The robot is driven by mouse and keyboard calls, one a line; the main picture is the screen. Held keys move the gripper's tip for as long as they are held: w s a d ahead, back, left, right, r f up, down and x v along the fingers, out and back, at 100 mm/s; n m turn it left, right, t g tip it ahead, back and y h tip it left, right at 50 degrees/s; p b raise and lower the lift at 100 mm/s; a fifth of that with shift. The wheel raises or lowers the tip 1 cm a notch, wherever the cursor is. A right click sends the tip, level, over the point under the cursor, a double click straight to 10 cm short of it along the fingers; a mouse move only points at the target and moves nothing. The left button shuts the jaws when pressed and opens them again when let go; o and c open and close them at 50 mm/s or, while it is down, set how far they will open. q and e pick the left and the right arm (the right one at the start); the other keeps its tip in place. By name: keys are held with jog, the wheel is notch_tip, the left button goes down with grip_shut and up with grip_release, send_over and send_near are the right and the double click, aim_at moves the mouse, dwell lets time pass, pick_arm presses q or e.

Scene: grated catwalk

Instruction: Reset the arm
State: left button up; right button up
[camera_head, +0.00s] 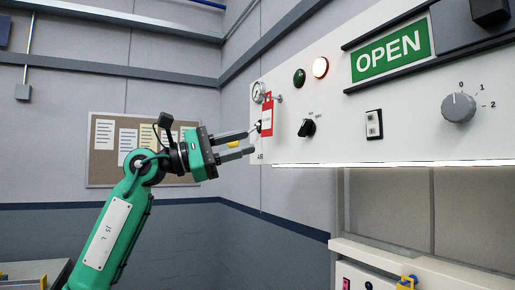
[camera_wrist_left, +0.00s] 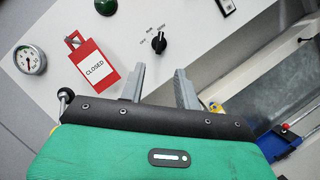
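My left gripper (camera_head: 251,142) is raised at the left end of a white control panel (camera_head: 340,150). Its two grey fingers point at the panel and are apart, with nothing between them. They also show in the left wrist view (camera_wrist_left: 161,74). A red tag (camera_head: 267,119) hangs on the panel just above and beyond the fingertips. It reads CLOSED in the left wrist view (camera_wrist_left: 95,68). A short lever with a round dark end (camera_wrist_left: 66,94) lies left of the fingers there. I cannot tell whether a finger touches anything. My right gripper is not in view.
The panel carries a gauge (camera_head: 258,92), a black rotary switch (camera_head: 307,128), a dark green lamp (camera_head: 299,77), a lit lamp (camera_head: 320,67), an OPEN sign (camera_head: 392,50), a rocker switch (camera_head: 374,124) and a grey dial (camera_head: 458,107). A notice board (camera_head: 103,165) hangs behind my arm.

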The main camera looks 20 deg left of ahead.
pick_arm(q)
jog(key=shift+s+a+f, duration=0.1)
jog(key=shift+s+a, duration=0.05)
jog(key=shift+a, duration=0.1)
dwell(0.3)
